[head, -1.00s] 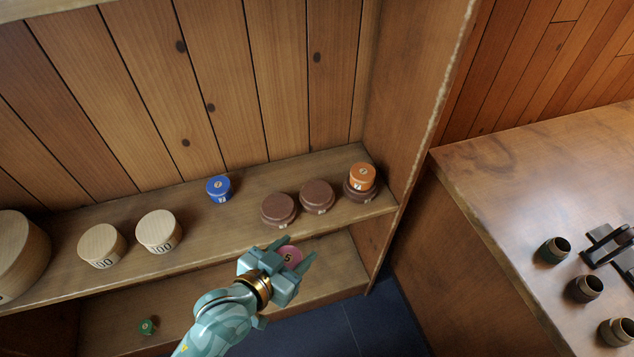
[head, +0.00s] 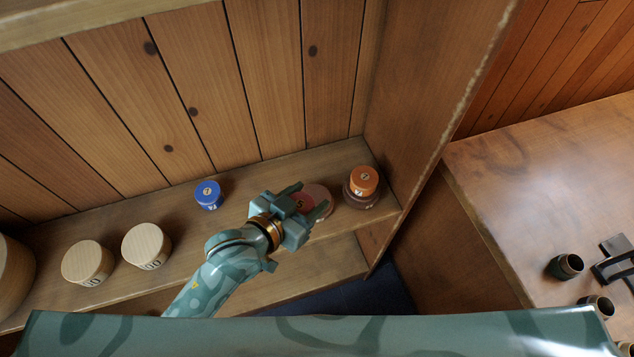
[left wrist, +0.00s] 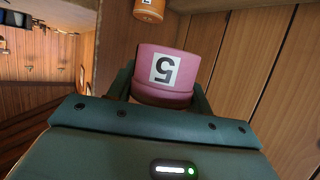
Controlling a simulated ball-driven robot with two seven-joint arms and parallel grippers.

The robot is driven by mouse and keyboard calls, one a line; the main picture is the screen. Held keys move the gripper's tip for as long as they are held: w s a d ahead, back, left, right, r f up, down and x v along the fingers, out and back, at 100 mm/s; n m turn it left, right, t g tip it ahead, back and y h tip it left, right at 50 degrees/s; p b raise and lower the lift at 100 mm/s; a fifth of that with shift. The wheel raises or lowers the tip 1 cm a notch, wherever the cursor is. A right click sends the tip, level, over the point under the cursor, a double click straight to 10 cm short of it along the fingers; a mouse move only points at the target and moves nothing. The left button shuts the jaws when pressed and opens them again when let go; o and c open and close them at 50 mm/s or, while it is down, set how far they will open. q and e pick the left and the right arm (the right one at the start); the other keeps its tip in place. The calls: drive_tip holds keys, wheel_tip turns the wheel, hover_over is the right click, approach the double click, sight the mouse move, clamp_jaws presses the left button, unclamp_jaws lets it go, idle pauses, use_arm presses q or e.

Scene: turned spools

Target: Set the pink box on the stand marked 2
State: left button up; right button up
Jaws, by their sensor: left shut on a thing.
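The pink box, with a 5 on a white label, is between the fingers of my left gripper (head: 308,204). It fills the middle of the left wrist view (left wrist: 187,72), where the fingers close on its sides. In the head view it is mostly covered by the gripper, over the shelf where the brown round stands are. Part of a brown stand (head: 319,191) shows just behind the fingers; another is hidden by the gripper. I cannot read their marks, or tell whether the box touches a stand. My right gripper is not in view.
An orange box (head: 364,180) sits on the rightmost brown stand (head: 360,201), close to my gripper. A blue box (head: 208,194) and pale wooden drums (head: 146,246) stand to the left on the shelf. The cabinet's side wall (head: 425,130) rises at right.

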use_arm(q)
drive_tip(key=w+d+f+b, duration=0.1)
drive_tip(key=w+f+b, duration=0.15)
drive_tip(key=w, duration=0.25)
drive_tip(key=b, duration=0.2)
hover_over(319, 193)
drive_tip(key=f, duration=0.5)
drive_tip(key=shift+s+a+f, duration=0.1)
drive_tip(key=shift+s+f, duration=0.1)
drive_tip(key=shift+s, duration=0.05)
drive_tip(key=f, duration=0.1)
drive_tip(key=f+b, duration=0.1)
drive_tip(key=f, duration=0.1)
drive_tip(key=shift+w+f, duration=0.3)
drive_tip(key=shift+f, duration=0.1)
drive_tip(key=shift+r, duration=0.1)
drive_tip(key=o, duration=1)
drive_tip(key=shift+c, duration=0.2)
